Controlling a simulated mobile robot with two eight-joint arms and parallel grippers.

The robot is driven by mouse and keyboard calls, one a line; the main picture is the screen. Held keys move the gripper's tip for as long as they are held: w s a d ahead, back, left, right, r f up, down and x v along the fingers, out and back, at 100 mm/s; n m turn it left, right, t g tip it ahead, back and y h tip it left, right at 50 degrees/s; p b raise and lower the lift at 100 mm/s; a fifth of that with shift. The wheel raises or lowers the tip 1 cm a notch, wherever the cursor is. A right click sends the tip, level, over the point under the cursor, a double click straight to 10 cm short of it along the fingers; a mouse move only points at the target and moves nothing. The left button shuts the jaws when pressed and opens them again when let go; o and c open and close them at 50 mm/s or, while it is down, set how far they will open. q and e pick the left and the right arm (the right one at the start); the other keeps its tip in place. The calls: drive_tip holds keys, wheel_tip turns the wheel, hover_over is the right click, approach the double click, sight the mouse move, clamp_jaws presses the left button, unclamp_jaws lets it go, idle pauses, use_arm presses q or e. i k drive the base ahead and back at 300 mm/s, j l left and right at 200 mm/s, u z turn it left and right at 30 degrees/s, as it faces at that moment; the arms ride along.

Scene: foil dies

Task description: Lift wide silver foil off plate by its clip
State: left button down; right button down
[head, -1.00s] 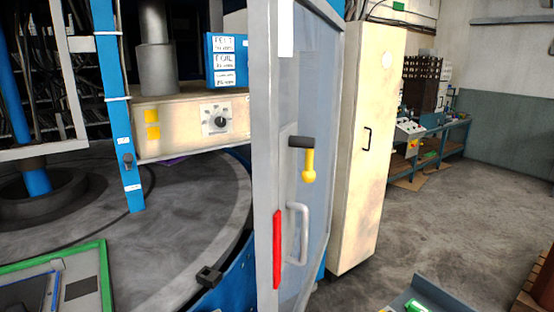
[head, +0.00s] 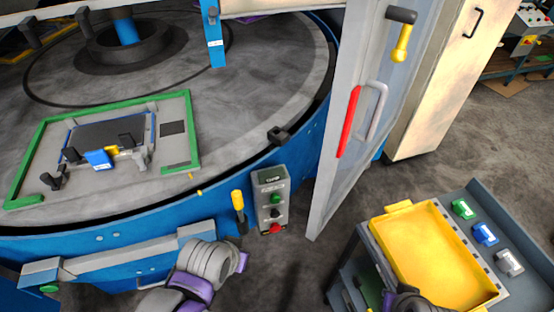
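A grey plate (head: 60,120) with green edge strips lies on the round turntable at the left. A dark rectangular die area (head: 105,134) with a blue edge sits on it. Along its front are a blue block (head: 98,159), a small yellow piece (head: 112,150) and a light grey clip-like piece (head: 143,160). I cannot make out a separate wide silver foil or tell which piece is its clip. Parts of my arms show at the bottom, the left one below the plate and the right one by the yellow tray. I see no gripper fingers.
A yellow tray (head: 430,258) stands on a cart at the lower right, beside green (head: 463,209), blue (head: 485,234) and grey (head: 509,263) pieces. A control box (head: 270,200) and an open door (head: 345,120) stand between. Blue machine edge (head: 130,235) runs before the turntable.

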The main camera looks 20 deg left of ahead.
sight(103, 130)
drive_tip(key=u, duration=1.9)
drive_tip(key=i+j+z, duration=0.15)
